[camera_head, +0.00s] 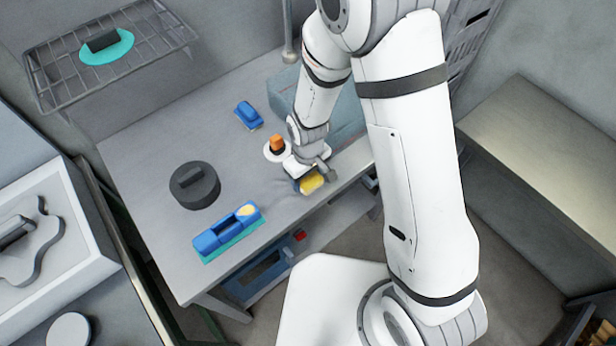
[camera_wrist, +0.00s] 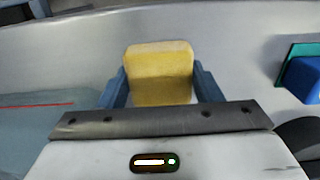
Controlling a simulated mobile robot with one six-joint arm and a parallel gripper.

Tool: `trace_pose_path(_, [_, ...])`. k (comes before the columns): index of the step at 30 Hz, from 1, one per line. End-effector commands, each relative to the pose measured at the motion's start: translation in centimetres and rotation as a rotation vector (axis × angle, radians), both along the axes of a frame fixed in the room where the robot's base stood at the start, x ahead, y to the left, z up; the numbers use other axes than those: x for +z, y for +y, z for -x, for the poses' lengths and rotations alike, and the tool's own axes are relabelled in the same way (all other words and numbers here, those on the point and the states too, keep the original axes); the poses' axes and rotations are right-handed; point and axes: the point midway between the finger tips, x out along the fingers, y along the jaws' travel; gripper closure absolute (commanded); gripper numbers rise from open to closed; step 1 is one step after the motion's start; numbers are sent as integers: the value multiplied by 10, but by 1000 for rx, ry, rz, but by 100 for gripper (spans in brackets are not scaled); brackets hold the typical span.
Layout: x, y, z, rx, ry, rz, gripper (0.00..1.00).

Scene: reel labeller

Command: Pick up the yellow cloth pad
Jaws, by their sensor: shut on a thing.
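The yellow cloth pad (camera_wrist: 160,70) is a thick block with rounded edges. In the wrist view it sits between the two blue fingers of my gripper (camera_wrist: 160,88), one finger against each side. In the head view the pad (camera_head: 312,183) is at the front edge of the grey table, under the end of my arm, with my gripper (camera_head: 308,177) around it. My gripper is shut on the pad. Its lower side is hidden, so I cannot tell whether it touches the table.
On the grey table (camera_head: 150,135) are a blue block with a teal base (camera_head: 228,232), a dark round container (camera_head: 195,186), a small blue object (camera_head: 248,115) and a white disc with an orange top (camera_head: 277,144). A wire rack (camera_head: 60,75) hangs at the upper left.

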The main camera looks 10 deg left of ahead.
Motion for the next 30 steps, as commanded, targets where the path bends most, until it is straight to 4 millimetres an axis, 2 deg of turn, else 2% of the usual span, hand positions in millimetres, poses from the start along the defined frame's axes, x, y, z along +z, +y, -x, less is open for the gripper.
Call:
trace_pose_path(8, [21,1,-1,0,-4,-3,63])
trace_pose_path(15, [62,1,-1,0,-5,-3,63])
trace_pose_path(21, [89,0,-1,0,-3,-2,63])
trace_pose_path(30, [100,0,0,0,0,0,63])
